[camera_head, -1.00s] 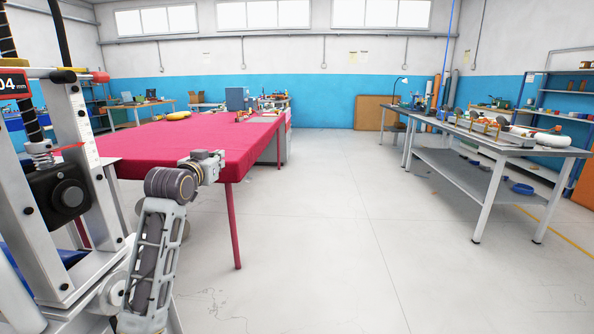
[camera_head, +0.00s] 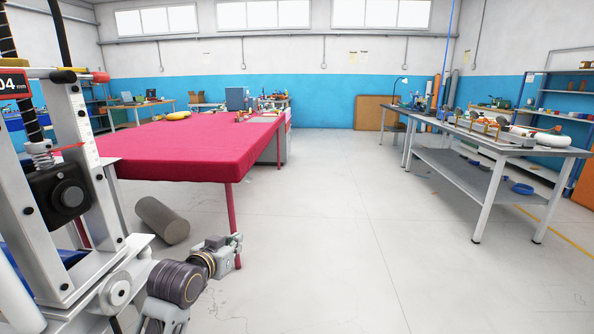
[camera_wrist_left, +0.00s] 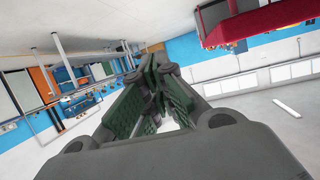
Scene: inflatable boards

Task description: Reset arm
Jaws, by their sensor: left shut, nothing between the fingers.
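My left gripper (camera_head: 230,243) is low at the lower left of the head view, in front of the near corner of the red-covered table (camera_head: 195,145). It is below the level of the tabletop, beside the table's red leg. In the left wrist view, the green-padded fingers of my left gripper (camera_wrist_left: 156,72) come together at the tips with nothing held. The wrist view is tilted and shows the red table edge at top right. My right gripper is not in either view.
A metal frame with a millimetre display (camera_head: 70,190) stands close at left. A grey roll (camera_head: 162,220) lies on the floor under the table. A grey workbench (camera_head: 490,140) holding several items stands at right. The floor between the tables is clear.

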